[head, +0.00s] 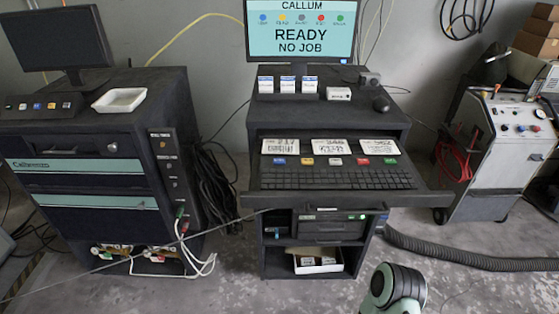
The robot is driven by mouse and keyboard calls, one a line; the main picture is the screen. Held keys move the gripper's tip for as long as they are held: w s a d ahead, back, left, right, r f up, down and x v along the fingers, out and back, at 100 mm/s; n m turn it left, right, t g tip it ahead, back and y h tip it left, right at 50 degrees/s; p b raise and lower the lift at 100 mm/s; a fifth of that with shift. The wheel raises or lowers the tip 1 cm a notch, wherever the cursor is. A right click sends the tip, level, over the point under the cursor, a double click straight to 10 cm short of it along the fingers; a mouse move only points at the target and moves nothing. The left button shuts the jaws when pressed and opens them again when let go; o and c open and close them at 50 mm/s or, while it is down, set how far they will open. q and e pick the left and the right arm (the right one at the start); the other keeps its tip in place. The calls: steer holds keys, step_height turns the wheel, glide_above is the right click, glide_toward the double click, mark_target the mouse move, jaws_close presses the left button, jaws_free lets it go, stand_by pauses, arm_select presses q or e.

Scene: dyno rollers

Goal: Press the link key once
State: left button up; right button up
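A row of coloured keys lies on the pulled-out keyboard drawer (435,198) of the middle cabinet: a blue key (279,161), a yellow key (307,161), a white key (335,161), a red key (363,161) and a green key (390,161). Their lettering is too small to read, so I cannot tell which is the link key. The monitor (301,32) above reads "CALLUM", "READY", "NO JOB" and shows matching coloured dots with tiny labels. Neither gripper is in view; only a green and dark link of my arm shows at the bottom right.
Three printed cards, including the middle card (332,146), lie behind the keys, and a black keyboard (337,178) lies in front. A left cabinet (90,150) carries another small key box (42,107) and a white tray (119,100). A grey hose (470,260) crosses the floor at right.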

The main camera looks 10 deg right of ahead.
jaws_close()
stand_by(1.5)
